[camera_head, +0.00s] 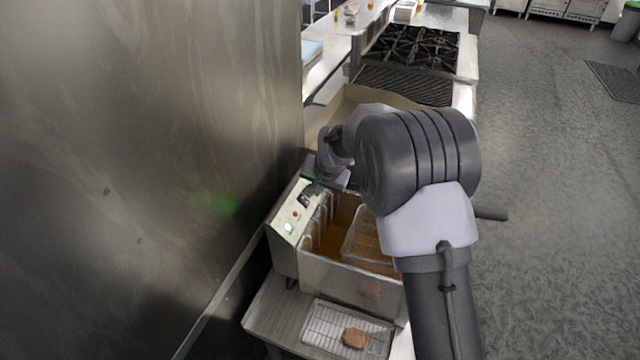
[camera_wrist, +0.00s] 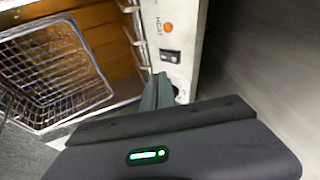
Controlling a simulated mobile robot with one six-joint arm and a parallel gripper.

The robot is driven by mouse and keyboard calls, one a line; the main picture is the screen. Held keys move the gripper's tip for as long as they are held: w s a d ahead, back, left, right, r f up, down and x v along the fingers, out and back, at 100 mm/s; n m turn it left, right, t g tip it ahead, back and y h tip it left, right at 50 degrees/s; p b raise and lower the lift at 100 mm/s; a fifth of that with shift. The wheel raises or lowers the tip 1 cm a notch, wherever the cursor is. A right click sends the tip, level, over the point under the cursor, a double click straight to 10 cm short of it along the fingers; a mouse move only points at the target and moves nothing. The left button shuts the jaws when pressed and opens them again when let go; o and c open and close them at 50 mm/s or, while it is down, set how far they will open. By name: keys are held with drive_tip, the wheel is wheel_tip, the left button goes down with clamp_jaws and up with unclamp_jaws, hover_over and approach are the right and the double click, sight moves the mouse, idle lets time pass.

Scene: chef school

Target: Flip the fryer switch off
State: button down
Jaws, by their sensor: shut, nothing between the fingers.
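The fryer (camera_head: 345,272) is a steel tank of brown oil with a pale control panel (camera_head: 283,238) on its left. In the wrist view the black switch (camera_wrist: 171,56) sits below the orange lamp (camera_wrist: 168,27) and the word HEAT. My gripper (camera_wrist: 160,80) is shut and empty, its fingertips just below the switch in that view. In the head view my gripper (camera_head: 314,187) is at the panel's far end. I cannot tell whether it touches the switch.
A wire basket (camera_head: 368,238) sits in the oil; it also shows in the wrist view (camera_wrist: 50,75). A rack (camera_head: 325,328) with a brown patty (camera_head: 355,337) is in front. A steel wall (camera_head: 150,150) stands left.

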sight(304, 198)
drive_tip(key=a+f, duration=0.1)
drive_tip(key=w+a+f, duration=0.1)
drive_tip(key=f, duration=0.1)
drive_tip(key=shift+w+a+f, duration=0.1)
drive_tip(key=shift+w+a, duration=0.1)
drive_tip(key=shift+a, duration=0.05)
drive_tip(key=shift+w+a+f, duration=0.15)
drive_tip(key=shift+a+f, duration=0.1)
drive_tip(key=shift+a, duration=0.1)
